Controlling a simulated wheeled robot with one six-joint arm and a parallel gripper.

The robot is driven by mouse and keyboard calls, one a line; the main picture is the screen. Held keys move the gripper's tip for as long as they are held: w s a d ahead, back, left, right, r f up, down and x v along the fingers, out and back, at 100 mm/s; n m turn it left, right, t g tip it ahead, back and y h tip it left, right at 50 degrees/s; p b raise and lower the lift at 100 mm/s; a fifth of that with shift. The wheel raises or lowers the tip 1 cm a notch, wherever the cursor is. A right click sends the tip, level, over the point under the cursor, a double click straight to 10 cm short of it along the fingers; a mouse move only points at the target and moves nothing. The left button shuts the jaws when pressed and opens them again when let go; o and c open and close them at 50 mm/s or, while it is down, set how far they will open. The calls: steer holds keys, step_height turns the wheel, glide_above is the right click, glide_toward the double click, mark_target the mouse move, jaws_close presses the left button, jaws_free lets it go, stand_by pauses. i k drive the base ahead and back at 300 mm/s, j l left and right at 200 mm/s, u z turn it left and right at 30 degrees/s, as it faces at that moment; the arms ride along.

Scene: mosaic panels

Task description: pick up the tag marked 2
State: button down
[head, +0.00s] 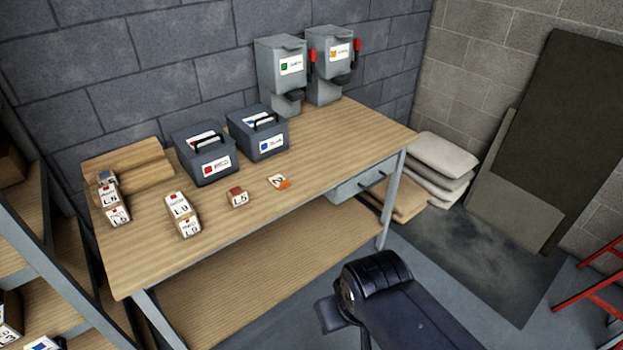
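A small white and orange tag (279,181) lies on the wooden workbench (330,160), right of the middle. A dark mark that looks like a 2 is on its white part, but it is too small to read surely. Nothing covers the tag. My dark arm link shows at the lower right, in front of the bench and apart from it. My gripper's fingers are not seen.
Left of the tag are a small L5 block (238,197) and white-labelled L9 blocks (177,205). Two grey handled boxes (258,133) stand behind, with two dispensers (282,68) at the back. A shelf (40,235) stands left; bench around the tag is clear.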

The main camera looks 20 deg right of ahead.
mark_target(278, 181)
steer(key=i+l, duration=0.1)
steer(key=i, duration=0.4)
steer(key=i+u, duration=0.1)
steer(key=i, duration=0.35)
steer(key=i+l, duration=0.2)
steer(key=i, duration=0.3)
